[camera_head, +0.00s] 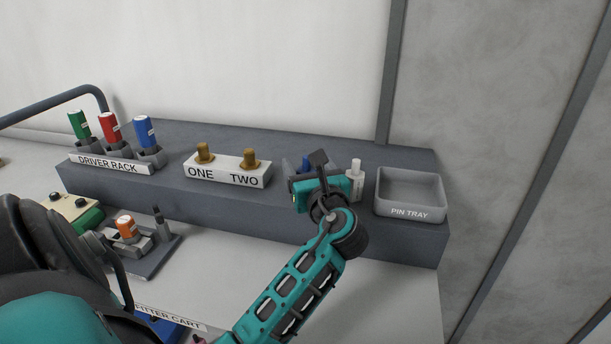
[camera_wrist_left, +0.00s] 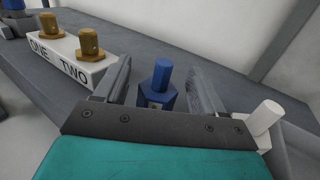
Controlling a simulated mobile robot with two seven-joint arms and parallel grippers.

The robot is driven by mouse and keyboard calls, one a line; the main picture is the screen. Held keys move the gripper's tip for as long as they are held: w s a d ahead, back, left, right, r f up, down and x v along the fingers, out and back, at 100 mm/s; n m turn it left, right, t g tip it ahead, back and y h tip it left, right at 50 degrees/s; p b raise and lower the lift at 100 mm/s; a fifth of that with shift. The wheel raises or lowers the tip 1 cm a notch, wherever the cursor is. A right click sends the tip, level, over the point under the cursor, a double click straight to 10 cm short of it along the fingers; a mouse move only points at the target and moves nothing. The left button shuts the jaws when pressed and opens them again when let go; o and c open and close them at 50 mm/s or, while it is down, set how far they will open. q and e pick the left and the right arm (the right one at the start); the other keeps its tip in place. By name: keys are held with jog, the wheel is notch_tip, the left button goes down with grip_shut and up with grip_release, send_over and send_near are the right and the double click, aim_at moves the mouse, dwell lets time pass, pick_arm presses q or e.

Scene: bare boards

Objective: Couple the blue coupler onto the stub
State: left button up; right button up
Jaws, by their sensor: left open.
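The blue coupler (camera_wrist_left: 162,76) shows in the left wrist view as a hexagonal base with a round top, standing upright. My left gripper (camera_wrist_left: 159,92) is open, with one finger on each side of it; I cannot tell whether either finger touches. In the head view the left gripper (camera_head: 307,168) is over the shelf and mostly hides the coupler; a little blue shows behind it. Two brass stubs stand on a white block: one at ONE (camera_head: 204,152) and one at TWO (camera_head: 250,159), both bare, left of the gripper. My right gripper is not in view.
A white fitting (camera_head: 355,181) stands just right of the gripper, then the grey pin tray (camera_head: 410,211). The driver rack (camera_head: 113,164) with green, red and blue drivers is at the left. An orange-topped item (camera_head: 127,228) sits on a lower holder.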

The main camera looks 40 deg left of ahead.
pick_arm(q)
jog(key=shift+c, duration=0.4)
jog(key=c, duration=1)
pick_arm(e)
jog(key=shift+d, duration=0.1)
pick_arm(q)
jog(key=shift+o, duration=0.2)
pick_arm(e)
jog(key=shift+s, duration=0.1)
